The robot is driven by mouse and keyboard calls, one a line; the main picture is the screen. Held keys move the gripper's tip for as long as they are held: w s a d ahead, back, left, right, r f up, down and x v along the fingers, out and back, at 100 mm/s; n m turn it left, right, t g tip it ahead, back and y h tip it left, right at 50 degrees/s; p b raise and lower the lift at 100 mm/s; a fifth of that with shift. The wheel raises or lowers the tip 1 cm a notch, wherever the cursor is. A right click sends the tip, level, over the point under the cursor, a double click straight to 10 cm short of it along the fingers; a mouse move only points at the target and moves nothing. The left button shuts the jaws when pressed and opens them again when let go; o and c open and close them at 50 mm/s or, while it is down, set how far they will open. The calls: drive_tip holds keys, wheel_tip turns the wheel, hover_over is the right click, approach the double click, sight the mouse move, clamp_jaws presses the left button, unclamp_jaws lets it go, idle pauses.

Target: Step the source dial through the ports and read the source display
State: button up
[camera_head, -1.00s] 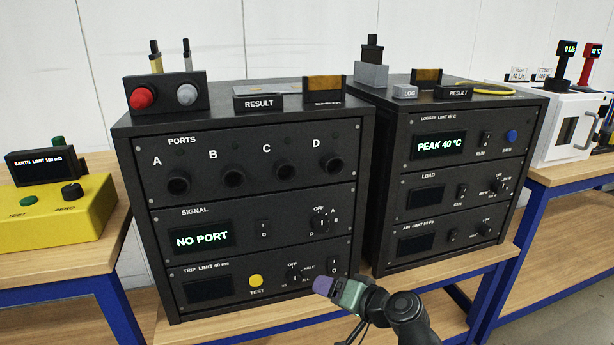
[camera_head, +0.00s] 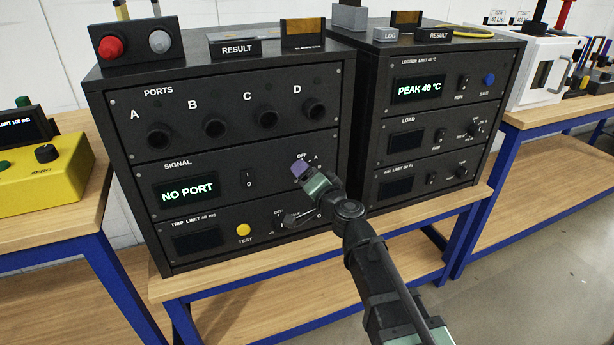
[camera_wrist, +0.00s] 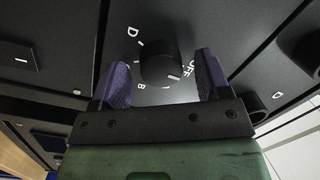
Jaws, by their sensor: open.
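The source dial (camera_wrist: 160,62) is a round black knob on the SIGNAL panel (camera_head: 215,182). In the wrist view, OFF, B and D can be read around it; its pointer setting is not clear. My gripper (camera_wrist: 161,66) is open, with one purple finger on each side of the dial and small gaps visible. In the head view my gripper (camera_head: 300,168) covers the dial. The source display (camera_head: 186,190) on the same panel reads NO PORT in pale green. Four ports, A to D, sit in the PORTS panel (camera_head: 222,98) above.
A toggle switch (camera_head: 249,180) sits between display and dial. Below is the trip panel with a yellow TEST button (camera_head: 243,230) and a dial partly behind my arm. A second rack (camera_head: 450,110) stands to the right, showing PEAK 40 °C.

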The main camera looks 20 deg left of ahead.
drive_tip(key=shift+w+a, duration=0.1)
drive_tip(key=shift+a, duration=0.05)
drive_tip(key=shift+c, duration=0.2)
drive_tip(key=c, duration=0.9)
drive_tip(key=shift+m, duration=0.3)
drive_tip(key=shift+m+t+b, duration=0.7)
drive_tip(key=shift+m+b, duration=0.1)
drive_tip(key=shift+m, duration=4.1)
drive_tip(key=o, duration=0.9)
